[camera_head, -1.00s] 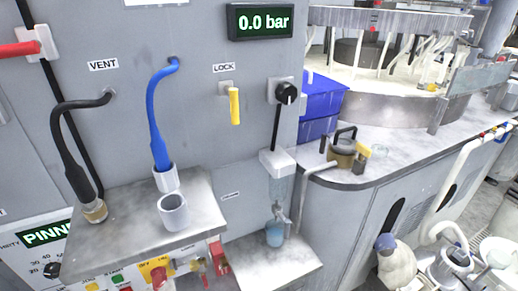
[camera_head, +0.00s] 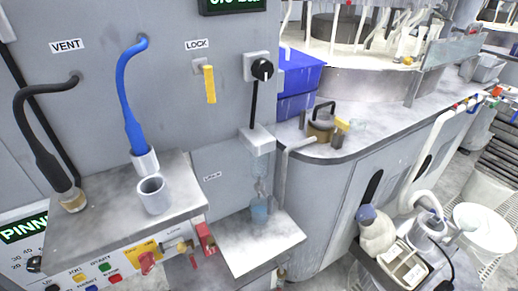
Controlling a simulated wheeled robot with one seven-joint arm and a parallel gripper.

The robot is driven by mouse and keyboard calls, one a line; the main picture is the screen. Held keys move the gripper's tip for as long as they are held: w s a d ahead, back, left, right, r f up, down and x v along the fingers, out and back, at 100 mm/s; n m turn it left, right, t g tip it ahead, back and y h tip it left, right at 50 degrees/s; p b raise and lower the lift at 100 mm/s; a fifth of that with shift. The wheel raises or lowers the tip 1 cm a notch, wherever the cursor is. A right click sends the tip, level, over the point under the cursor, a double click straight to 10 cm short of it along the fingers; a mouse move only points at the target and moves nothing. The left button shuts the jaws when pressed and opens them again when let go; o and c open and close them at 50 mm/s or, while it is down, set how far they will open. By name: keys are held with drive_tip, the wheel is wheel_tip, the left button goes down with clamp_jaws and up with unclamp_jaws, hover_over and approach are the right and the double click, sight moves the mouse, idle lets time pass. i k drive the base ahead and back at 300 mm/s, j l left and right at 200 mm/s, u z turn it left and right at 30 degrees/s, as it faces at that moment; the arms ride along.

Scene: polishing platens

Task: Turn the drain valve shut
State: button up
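A clear vertical vessel (camera_head: 258,165) hangs under a white block on the grey panel. A small tap (camera_head: 263,188), which looks like the drain valve, sits at its lower end. A bluish cup (camera_head: 260,210) stands below it on a metal shelf. The small label (camera_head: 212,176) to the left is too blurred to read surely. I cannot tell whether the tap is open or shut. White and grey arm parts, apparently mine, show at the lower right, well apart from the tap. My gripper's fingers cannot be made out.
A black knob (camera_head: 262,69) and a yellow LOCK lever (camera_head: 210,84) are above. Black and blue hoses hang left, over a shelf with a grey cup (camera_head: 153,194). A red handle (camera_head: 205,238) is left of the lower shelf (camera_head: 236,249). Blue bins (camera_head: 301,72) stand behind.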

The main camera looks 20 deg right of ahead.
sight(270, 199)
drive_tip(key=j+u, duration=0.25)
drive_tip(key=u, duration=0.15)
drive_tip(key=i+j+u, duration=0.1)
drive_tip(key=u, duration=0.3)
drive_tip(key=j, duration=0.1)
